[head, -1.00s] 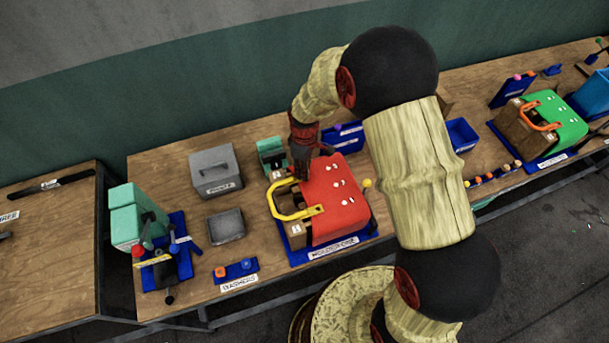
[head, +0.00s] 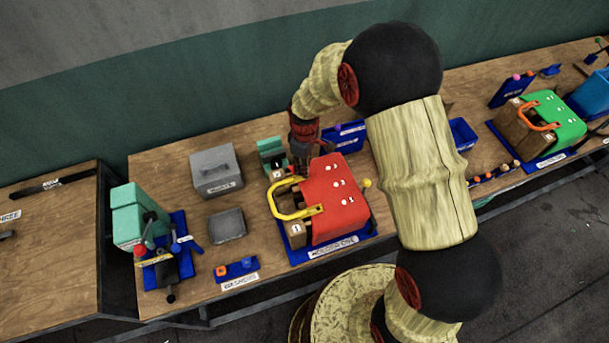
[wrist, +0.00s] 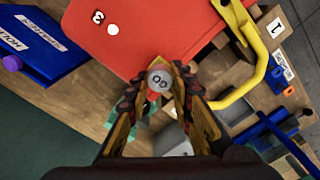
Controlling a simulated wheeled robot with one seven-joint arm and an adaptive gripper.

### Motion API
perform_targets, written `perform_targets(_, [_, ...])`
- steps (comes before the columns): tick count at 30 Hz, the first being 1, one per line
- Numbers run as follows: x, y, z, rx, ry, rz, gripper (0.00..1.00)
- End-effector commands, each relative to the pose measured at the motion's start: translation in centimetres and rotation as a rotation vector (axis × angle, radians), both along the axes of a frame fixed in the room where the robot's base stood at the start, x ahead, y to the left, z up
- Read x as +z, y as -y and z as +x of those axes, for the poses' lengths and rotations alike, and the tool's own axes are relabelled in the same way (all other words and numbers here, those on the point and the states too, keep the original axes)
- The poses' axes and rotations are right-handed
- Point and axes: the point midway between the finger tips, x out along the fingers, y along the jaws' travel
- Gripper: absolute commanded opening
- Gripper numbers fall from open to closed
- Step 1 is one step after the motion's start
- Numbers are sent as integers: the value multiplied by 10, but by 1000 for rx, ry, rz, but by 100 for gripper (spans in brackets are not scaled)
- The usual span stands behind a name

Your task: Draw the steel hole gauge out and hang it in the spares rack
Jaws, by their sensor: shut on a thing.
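A grey, round-topped steel piece (wrist: 160,79), taken to be the hole gauge, shows between my fingertips in the wrist view, with dark letters on its top. My gripper (wrist: 160,88) is shut on it, beside the back edge of the red press cover (wrist: 150,30). In the head view my gripper (head: 302,160) is just behind the red press (head: 335,200), and the gauge is too hidden there to make out. The gauge's lower end is hidden.
The press has a yellow handle (head: 288,205) at its left. A teal block (head: 271,152) stands close left of my gripper. A grey lidded box (head: 216,170) and a grey tray (head: 227,225) are farther left. Bare wood lies between them.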

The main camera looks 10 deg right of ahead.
Motion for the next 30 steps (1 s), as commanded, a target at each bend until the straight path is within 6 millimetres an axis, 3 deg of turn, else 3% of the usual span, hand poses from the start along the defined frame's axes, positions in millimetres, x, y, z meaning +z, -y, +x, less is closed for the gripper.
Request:
perform_targets(11, [1, 0, 0, 0, 0, 0, 0])
perform_targets(30, [35, 0, 0, 0, 1, 0, 0])
